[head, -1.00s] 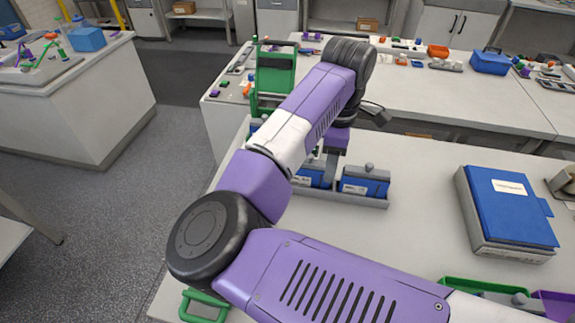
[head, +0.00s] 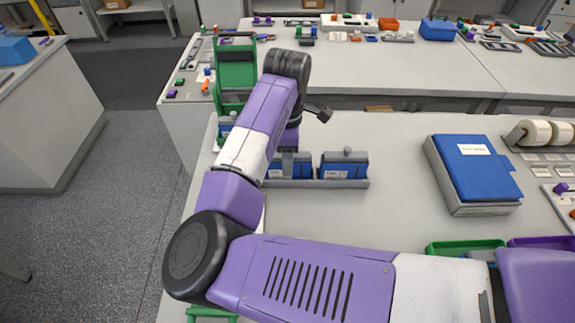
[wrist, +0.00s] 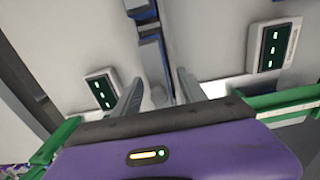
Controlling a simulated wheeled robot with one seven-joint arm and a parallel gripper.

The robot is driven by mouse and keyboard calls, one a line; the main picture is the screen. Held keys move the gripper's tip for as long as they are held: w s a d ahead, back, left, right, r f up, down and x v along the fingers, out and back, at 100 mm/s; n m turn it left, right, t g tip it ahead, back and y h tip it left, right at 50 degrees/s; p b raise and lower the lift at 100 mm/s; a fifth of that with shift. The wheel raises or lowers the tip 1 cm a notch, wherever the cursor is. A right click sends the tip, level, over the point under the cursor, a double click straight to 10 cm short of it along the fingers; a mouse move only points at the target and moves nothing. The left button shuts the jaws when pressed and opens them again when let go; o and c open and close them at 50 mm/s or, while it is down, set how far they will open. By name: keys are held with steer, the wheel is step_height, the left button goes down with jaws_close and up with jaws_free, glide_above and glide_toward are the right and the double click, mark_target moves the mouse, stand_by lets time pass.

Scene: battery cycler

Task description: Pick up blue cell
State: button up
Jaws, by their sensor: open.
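Blue cells with a white label and a small grey knob on top stand upright in a grey tray (head: 325,183) on the near bench. The right blue cell (head: 344,166) is in clear view. A second blue cell (head: 302,168) is partly hidden behind my gripper (head: 288,160). Another blue piece (head: 226,127) shows further left beside the green frame. My gripper also shows in the wrist view (wrist: 158,80), its two grey fingers spread apart. A dark grey and blue narrow shape (wrist: 151,50) lies beyond and between them; I cannot tell if it is touched.
A green upright frame (head: 235,78) stands left behind my arm. Green (head: 466,246) and purple trays sit in front. Two dark display panels (wrist: 101,93) show in the wrist view.

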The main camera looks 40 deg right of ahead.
steer(key=shift+f, duration=1.55)
jaws_close()
steer(key=shift+r, duration=0.15)
